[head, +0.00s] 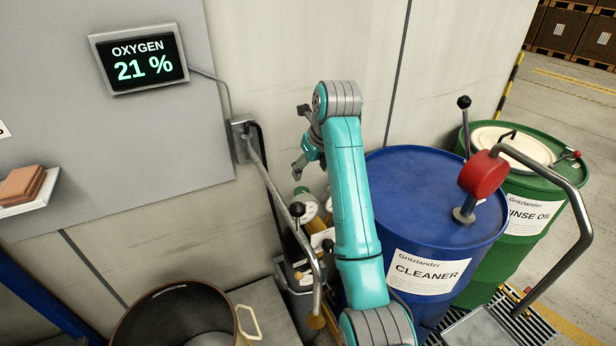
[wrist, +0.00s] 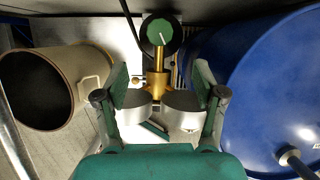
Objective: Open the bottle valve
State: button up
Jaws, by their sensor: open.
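In the wrist view, a brass valve body (wrist: 157,84) stands between and beyond my gripper's fingers. At its far end is a round black-rimmed knob (wrist: 160,36) with a green face and a slanted white line. Two round grey parts (wrist: 133,104) flank the brass near the fingers. My gripper (wrist: 161,88) is open and empty, with one finger each side of the brass; I cannot tell whether either touches it. In the head view, my gripper (head: 302,142) is near the wall, above pale round gauges (head: 307,207). My arm hides part of the bottle fittings there.
A blue cleaner drum (head: 418,190) stands close on the right, with a green drum (head: 540,165) behind it. A beige open bin (head: 178,318) stands on the left. The wall with an oxygen display (head: 142,62) is behind.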

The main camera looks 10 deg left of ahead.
aim_at(303, 191)
jog(key=shift+s+d+r, duration=0.15)
jog(key=shift+r, duration=0.3)
jog(key=w+a+f+n+g, duration=0.1)
jog(key=f+n, duration=0.2)
jog(key=w+f+n+g+y, duration=0.1)
jog(key=f+n, duration=0.2)
jog(key=f, duration=0.1)
jog(key=w+a+f+n+g, duration=0.1)
jog(key=w+f+n, duration=0.1)
jog(key=f+n, duration=0.1)
jog(key=shift+a+f+y, duration=0.3)
jog(key=shift+f, duration=0.3)
jog(key=c, duration=1.1)
jog(key=shift+c, duration=0.2)
